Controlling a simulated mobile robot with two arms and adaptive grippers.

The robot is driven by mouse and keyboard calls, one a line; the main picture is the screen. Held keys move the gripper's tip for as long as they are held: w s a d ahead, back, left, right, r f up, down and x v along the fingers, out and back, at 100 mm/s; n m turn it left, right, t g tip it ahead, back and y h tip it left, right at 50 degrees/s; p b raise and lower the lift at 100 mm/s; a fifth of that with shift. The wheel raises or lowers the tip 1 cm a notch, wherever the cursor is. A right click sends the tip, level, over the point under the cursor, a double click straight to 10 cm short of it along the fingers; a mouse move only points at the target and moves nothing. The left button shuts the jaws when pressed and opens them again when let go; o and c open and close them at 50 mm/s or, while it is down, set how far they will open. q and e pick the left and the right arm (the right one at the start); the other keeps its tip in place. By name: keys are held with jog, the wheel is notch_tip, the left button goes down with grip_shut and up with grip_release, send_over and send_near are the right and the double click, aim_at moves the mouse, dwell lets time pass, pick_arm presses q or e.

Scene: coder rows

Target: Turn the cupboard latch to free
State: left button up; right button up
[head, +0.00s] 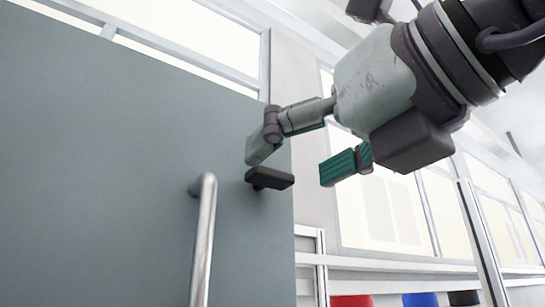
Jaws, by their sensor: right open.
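The cupboard door (110,180) is a large grey-green panel filling the left of the head view. A small dark latch (270,179) sticks out near its right edge. A vertical metal bar handle (204,240) is below and left of the latch. My right gripper (292,162) comes in from the upper right and is open, with one finger just above the latch and the other to its right, apart from it. Whether the upper finger touches the latch or the door, I cannot tell. My left gripper is not in view.
The door's right edge is close beside the latch. Behind it are white-framed windows (385,210) and a pale wall post. Red (352,301) and blue (420,299) objects, partly cut off, show at the bottom. The space right of the door looks free.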

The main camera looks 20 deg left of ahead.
aim_at(277, 174)
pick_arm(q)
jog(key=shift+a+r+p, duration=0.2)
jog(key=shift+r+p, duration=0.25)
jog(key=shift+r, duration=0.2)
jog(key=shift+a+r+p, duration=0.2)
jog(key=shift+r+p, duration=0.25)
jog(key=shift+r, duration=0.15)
pick_arm(e)
jog(key=x, duration=0.5)
jog(key=c, duration=1.2)
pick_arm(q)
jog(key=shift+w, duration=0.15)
